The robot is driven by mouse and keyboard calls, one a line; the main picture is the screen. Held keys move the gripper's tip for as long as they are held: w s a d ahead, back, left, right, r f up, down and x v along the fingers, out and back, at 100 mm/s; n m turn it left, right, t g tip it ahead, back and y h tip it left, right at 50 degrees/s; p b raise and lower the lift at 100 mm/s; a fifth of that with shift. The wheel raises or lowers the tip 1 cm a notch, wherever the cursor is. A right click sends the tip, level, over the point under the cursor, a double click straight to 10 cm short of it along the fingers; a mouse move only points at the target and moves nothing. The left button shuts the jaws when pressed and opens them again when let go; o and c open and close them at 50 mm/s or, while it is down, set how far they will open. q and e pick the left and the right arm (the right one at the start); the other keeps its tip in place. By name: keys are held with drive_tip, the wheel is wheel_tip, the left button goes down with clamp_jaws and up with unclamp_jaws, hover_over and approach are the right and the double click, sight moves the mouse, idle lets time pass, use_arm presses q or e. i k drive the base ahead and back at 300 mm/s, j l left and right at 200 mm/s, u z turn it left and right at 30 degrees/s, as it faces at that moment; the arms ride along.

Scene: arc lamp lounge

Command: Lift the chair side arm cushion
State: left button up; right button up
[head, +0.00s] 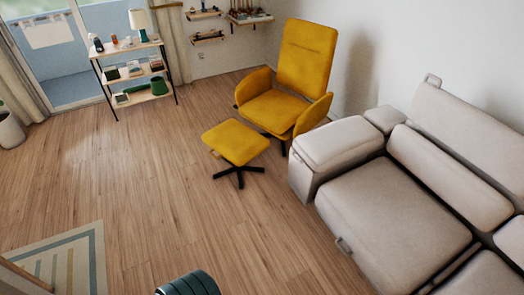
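The sofa arm cushion on the side toward the yellow chair (300,60) is a light grey padded block (340,143). It lies flat on top of the grey sofa's near-left arm (302,180). A smaller grey cushion block (385,119) sits behind it, by the backrest. The yellow chair stands just beyond the arm, with its own yellow padded armrests (314,116). Neither of my grippers shows in the head view, and nothing touches the cushion.
The sofa seat (395,220) fills the right side. A yellow footstool (236,142) stands before the chair. A shelf rack (133,72) is at the back left, a striped rug (60,262) at lower left. A dark ribbed object (188,283) shows at the bottom edge. The middle floor is clear.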

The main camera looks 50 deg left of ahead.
sight(325, 147)
drive_tip(key=u, duration=1.3)
drive_tip(key=z, duration=0.4)
drive_tip(key=i+j+z, duration=0.2)
drive_tip(key=z, duration=0.15)
drive_tip(key=i+j+z, duration=0.1)
drive_tip(key=j+z, duration=0.25)
drive_tip(key=i+j+z, duration=0.1)
drive_tip(key=j+z, duration=0.25)
drive_tip(key=j, duration=0.15)
